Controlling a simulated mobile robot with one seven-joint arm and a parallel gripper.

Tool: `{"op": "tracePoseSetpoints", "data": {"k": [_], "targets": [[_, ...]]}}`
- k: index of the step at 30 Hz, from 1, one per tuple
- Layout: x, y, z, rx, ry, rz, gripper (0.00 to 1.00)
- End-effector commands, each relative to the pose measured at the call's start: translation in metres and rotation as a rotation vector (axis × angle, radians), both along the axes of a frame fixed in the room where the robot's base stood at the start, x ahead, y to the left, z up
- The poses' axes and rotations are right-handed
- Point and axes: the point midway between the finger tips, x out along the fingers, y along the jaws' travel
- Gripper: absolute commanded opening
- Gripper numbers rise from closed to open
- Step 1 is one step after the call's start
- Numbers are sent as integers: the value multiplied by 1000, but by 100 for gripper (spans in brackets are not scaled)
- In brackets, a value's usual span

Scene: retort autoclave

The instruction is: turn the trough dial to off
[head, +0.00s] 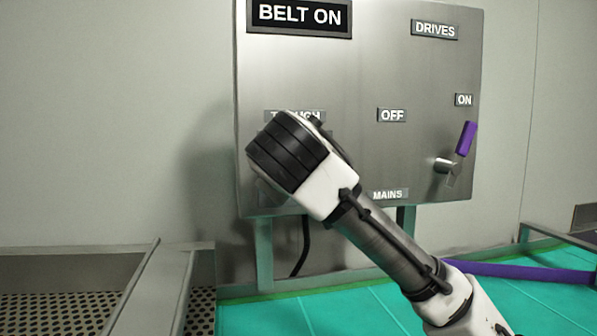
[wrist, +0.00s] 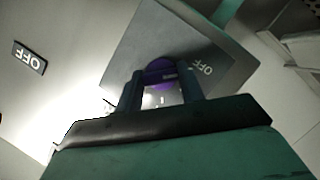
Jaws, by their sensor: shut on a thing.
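The control panel (head: 350,60) carries a TROUGH label (head: 295,116), partly covered by my arm in the head view. The dial is hidden there behind my wrist. In the wrist view a purple dial (wrist: 159,70) shows between the two fingers of my gripper (wrist: 160,88), which is shut on it. A tilted OFF label (wrist: 202,70) shows to the right of the dial in the wrist view. Another OFF label (wrist: 30,57) shows far left. I cannot tell where the dial's pointer stands.
A BELT ON sign (head: 299,17) is at upper left. A green belt (head: 320,310) runs below the panel.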

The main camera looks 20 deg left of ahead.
Motion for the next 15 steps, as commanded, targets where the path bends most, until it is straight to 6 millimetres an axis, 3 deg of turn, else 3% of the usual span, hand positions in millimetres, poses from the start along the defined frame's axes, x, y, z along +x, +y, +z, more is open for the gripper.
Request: {"op": "tracePoseSetpoints", "data": {"k": [3, 4, 8, 15], "targets": [[0, 0, -2, -4, 2, 0, 15], [0, 0, -2, -4, 2, 0, 42], [0, 0, -1, -3, 2, 0, 59], [0, 0, -1, -1, 1, 0, 60]]}}
